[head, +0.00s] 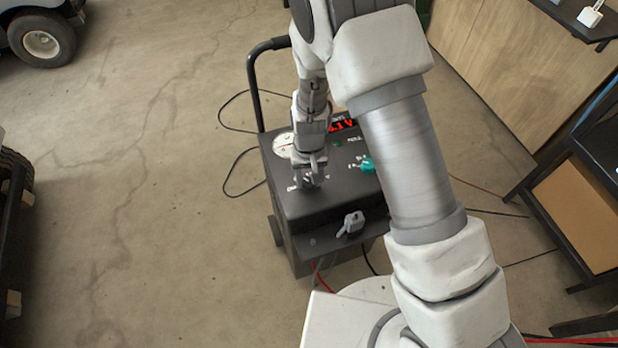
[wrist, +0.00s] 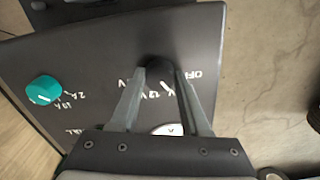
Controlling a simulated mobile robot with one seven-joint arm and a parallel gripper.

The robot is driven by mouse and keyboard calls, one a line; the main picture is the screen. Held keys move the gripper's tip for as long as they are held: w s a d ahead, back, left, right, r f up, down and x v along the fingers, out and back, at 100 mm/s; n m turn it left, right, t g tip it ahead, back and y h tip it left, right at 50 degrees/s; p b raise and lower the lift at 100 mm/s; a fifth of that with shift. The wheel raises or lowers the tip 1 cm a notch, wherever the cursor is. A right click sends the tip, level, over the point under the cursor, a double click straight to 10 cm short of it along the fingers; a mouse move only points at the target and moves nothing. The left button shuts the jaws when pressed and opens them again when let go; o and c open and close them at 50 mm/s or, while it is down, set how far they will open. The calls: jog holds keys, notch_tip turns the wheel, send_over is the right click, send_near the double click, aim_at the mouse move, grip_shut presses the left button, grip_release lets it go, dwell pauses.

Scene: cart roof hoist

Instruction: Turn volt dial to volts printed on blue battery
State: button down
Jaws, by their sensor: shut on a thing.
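The charger (head: 330,212), a dark box on a wheeled frame, stands in the middle of the head view. My gripper (head: 308,180) reaches down onto its top panel. In the wrist view my gripper (wrist: 160,76) is shut on a black knob, the volt dial (wrist: 158,66), with one finger on each side. White marks around it read OFF, 12 V and other V labels partly hidden by the fingers. A short white line shows by the knob on the OFF side of 12 V; I cannot tell its exact setting. I see no blue battery in either view.
A teal knob (wrist: 43,90) with amp marks sits beside the volt dial on the panel. Cables lie on the floor. A shelf stands at the right.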

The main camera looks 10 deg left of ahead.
aim_at(309, 181)
jog(key=shift+m, duration=0.6)
jog(key=shift+c, duration=1.9)
grip_release()
notch_tip(309, 181, up, 17)
jog(key=p, duration=0.2)
jog(key=shift+r+p, duration=0.2)
jog(key=shift+p, duration=0.15)
